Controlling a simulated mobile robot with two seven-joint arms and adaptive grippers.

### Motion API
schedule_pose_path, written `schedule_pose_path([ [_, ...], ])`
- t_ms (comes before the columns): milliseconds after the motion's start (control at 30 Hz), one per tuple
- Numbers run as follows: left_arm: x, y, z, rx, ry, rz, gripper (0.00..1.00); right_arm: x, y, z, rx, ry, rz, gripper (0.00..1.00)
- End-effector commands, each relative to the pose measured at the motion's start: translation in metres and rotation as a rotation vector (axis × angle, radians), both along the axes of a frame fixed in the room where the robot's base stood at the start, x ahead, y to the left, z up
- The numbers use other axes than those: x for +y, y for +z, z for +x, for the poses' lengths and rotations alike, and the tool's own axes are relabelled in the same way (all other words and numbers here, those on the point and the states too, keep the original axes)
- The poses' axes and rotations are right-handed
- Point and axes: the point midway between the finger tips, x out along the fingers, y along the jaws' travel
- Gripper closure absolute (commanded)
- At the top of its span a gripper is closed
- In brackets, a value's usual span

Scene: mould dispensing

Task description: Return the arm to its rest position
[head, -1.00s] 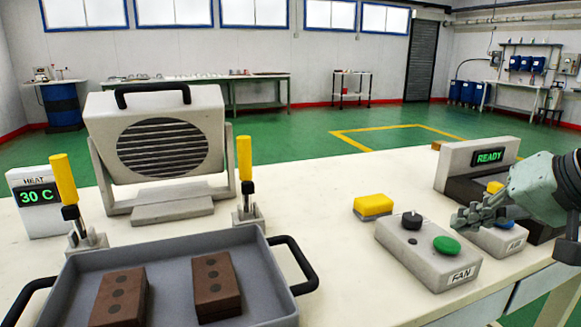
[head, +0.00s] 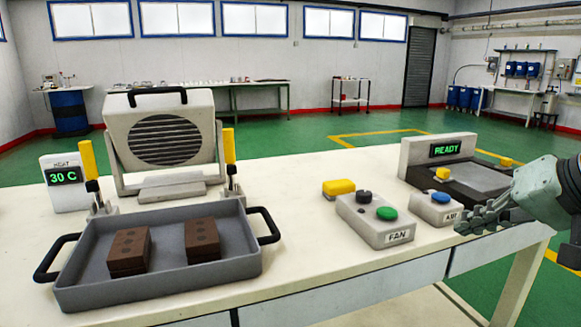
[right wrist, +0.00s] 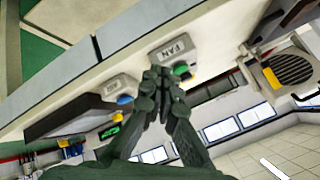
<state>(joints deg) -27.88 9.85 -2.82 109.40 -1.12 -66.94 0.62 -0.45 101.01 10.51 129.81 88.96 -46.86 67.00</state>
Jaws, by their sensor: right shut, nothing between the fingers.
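My right gripper (head: 462,228) is at the right of the head view, shut and empty, in front of the small control box with the blue button (head: 440,198). In the right wrist view its fingers (right wrist: 158,74) are together with nothing between them. The FAN box (head: 378,222), with a green button and a black knob, stands to its left. Most of my right arm is cut off by the right picture edge. My left gripper is not in view.
A grey tray (head: 253,262) with two brown moulds (head: 129,252) (head: 202,240) sits on the white table. Behind it are a grey heater (head: 160,140) and a 30 C display (head: 66,177). A yellow block (head: 338,187) and a READY station (head: 447,150) are also there. The table's front edge is near the gripper.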

Motion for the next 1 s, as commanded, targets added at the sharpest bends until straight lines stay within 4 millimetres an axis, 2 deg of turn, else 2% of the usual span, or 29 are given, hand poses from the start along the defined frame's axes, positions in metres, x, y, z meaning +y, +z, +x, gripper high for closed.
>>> schedule_pose_path([
  [33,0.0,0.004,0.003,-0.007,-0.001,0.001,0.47,-0.008,-0.014,0.005,-0.006,0.004,-0.004,1.0],
  [267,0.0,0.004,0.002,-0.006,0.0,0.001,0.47,-0.039,-0.07,0.02,-0.049,0.026,-0.078,1.0],
  [367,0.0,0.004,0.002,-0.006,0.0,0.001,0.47,-0.054,-0.105,0.023,-0.057,0.032,-0.121,1.0],
  [467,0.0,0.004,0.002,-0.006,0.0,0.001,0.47,-0.069,-0.152,0.022,-0.053,0.037,-0.178,1.0],
  [567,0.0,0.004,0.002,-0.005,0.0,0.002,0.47,-0.081,-0.217,0.012,-0.029,0.044,-0.253,1.0],
  [700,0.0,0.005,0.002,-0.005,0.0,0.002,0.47,-0.083,-0.319,-0.022,0.05,0.074,-0.378,1.0],
  [800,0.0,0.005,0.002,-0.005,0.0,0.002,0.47,-0.072,-0.386,-0.058,0.128,0.114,-0.461,1.0],
  [900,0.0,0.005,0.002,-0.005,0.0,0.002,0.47,-0.051,-0.442,-0.1,0.215,0.172,-0.534,1.0],
  [1000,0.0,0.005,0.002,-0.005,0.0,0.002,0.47,-0.026,-0.483,-0.138,0.294,0.234,-0.589,1.0],
])
